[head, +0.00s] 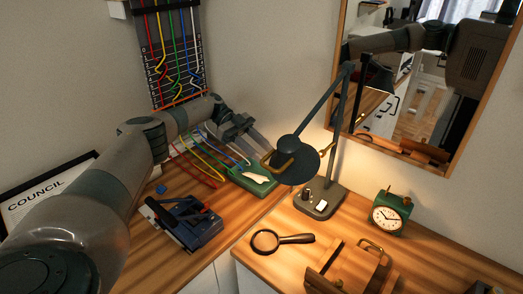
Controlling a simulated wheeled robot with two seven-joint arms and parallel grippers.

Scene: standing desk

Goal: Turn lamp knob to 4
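A dark desk lamp (349,125) stands on the right-hand desk, its jointed arm bent and its round shade (299,163) hanging toward the left. Its base (331,199) carries a small dark knob (306,194) and a white part (321,206). The knob's markings and setting are too small to read. My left gripper (256,154) is left of the lamp shade, above the green object, well away from the knob. Its fingers look apart, with nothing seen between them. My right gripper is not in view.
A green object (262,186), a blue device (196,226) and coloured cables lie on the left desk. A mirror (430,95) hangs behind.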

